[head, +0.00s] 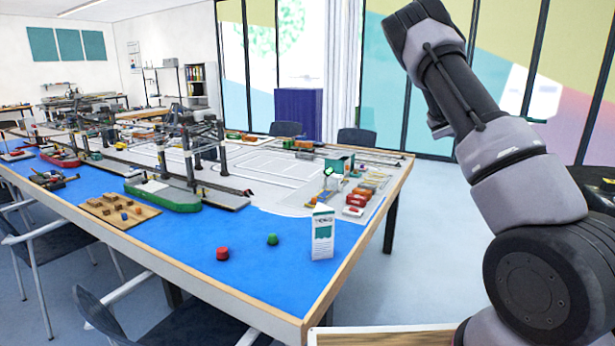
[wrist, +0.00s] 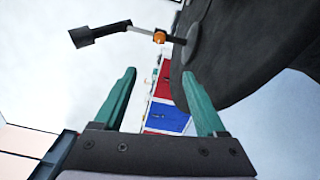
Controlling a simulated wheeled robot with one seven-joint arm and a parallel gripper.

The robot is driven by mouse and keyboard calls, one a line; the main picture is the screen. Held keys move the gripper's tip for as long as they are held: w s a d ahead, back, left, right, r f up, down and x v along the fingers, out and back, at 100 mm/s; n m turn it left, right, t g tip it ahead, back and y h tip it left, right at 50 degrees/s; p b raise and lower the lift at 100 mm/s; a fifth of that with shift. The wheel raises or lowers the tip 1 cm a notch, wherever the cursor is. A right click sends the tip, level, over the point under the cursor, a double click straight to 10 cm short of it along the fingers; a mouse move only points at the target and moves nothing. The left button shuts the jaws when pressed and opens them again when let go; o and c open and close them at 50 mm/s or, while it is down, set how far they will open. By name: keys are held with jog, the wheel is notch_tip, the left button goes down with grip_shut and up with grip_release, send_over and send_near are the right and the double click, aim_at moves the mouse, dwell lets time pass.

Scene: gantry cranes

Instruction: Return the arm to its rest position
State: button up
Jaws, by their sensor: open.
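My gripper (wrist: 160,95) shows in the wrist view with its two green fingers spread apart and nothing between them. It points up toward a pale ceiling. In the head view my arm rises on the right side, folded up and clear of the table; the gripper itself does not show there. A large dark rounded shape (wrist: 250,45) fills the upper right of the wrist view, and I cannot tell what it is.
A long table (head: 300,312) with a blue surface carries model cranes (head: 205,150), a green ship (head: 165,195), a wooden board (head: 118,212), a red piece (head: 223,254), a green piece (head: 272,239) and a white sign (head: 322,233). Chairs (head: 60,240) stand along its near left side. Floor right of the table is open.

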jog(key=s+a+f+t+y, duration=0.2)
jog(key=s+a+t+y, duration=0.4)
jog(key=s+a+y, duration=0.5)
jog(key=s+a+r+t+y, duration=0.2)
jog(key=s+a+r+t, duration=0.1)
jog(key=a, duration=0.5)
jog(key=s+a+r+t+y, duration=0.2)
jog(key=s+a+r+t, duration=0.1)
jog(key=a, duration=0.6)
jog(key=s+a+r+t+y, duration=0.2)
jog(key=s+a+r+t, duration=0.1)
jog(key=a, duration=0.5)
jog(key=shift+s+a+r+t+y, duration=0.15)
jog(key=shift+s+r+t+y, duration=0.3)
jog(key=shift+s, duration=0.6)
jog(key=shift+c, duration=0.2)
